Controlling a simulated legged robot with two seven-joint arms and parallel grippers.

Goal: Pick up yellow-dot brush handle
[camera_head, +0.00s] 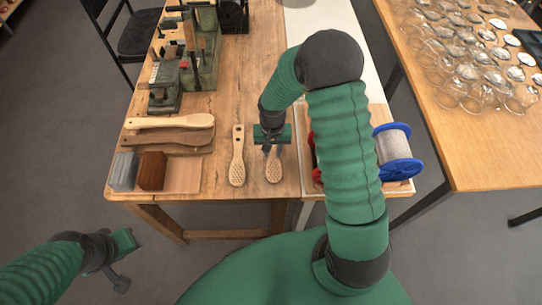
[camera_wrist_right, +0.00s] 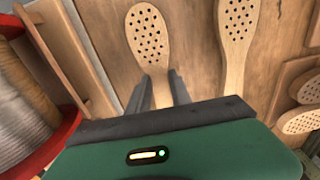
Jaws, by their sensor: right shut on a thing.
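Two pale wooden brush handles with dotted hole patterns lie side by side near the table's front edge. My right gripper (camera_head: 271,150) reaches down over the right-hand brush handle (camera_head: 274,172) and is shut on its narrow part. In the right wrist view, this brush handle (camera_wrist_right: 148,30) runs down between the two grey fingers (camera_wrist_right: 160,88). The other brush handle (camera_head: 237,160) lies just left of it and is free. No yellow dot shows on either; the held handle's far end is hidden by the gripper. My left gripper (camera_head: 123,262) hangs away from the table at lower left; its jaw opening is unclear.
A blue-flanged spool (camera_head: 395,150) stands right of my right arm. Stacked wooden handles (camera_head: 168,122) and a tray (camera_head: 184,174) with grey and brown blocks (camera_head: 124,171) lie at left. Green machines (camera_head: 170,75) stand behind. Glassware (camera_head: 470,55) covers the right table.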

